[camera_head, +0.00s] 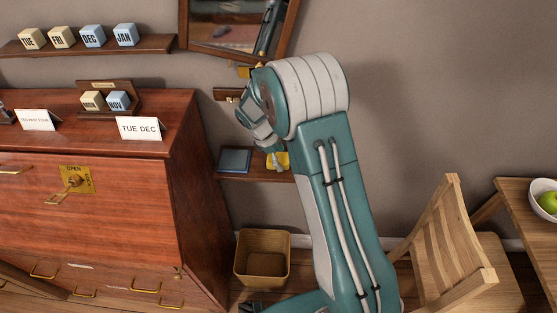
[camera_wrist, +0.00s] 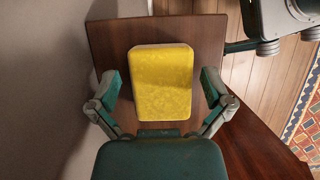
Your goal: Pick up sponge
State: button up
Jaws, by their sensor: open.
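The sponge (camera_wrist: 162,75) is a yellow rounded block lying on a small brown wooden shelf (camera_wrist: 111,50) in the wrist view. My gripper (camera_wrist: 161,88) is open, with one finger to the left and one to the right of the sponge, and gaps show on both sides. Its near end is close to my gripper's palm; I cannot tell the height between them. In the head view a yellow patch of the sponge (camera_head: 283,160) shows on the wall shelf (camera_head: 230,177), partly covered by my gripper.
A blue book-like block (camera_head: 235,160) lies on the same shelf, left of the sponge. A tall reddish wooden cabinet (camera_head: 205,210) stands to the left. A bin (camera_head: 262,258) is on the floor below. A wooden chair (camera_head: 455,245) and a table with a bowl stand at right.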

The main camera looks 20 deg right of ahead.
jog(key=shift+a, duration=0.1)
jog(key=c, duration=0.8)
jog(key=shift+r, duration=0.1)
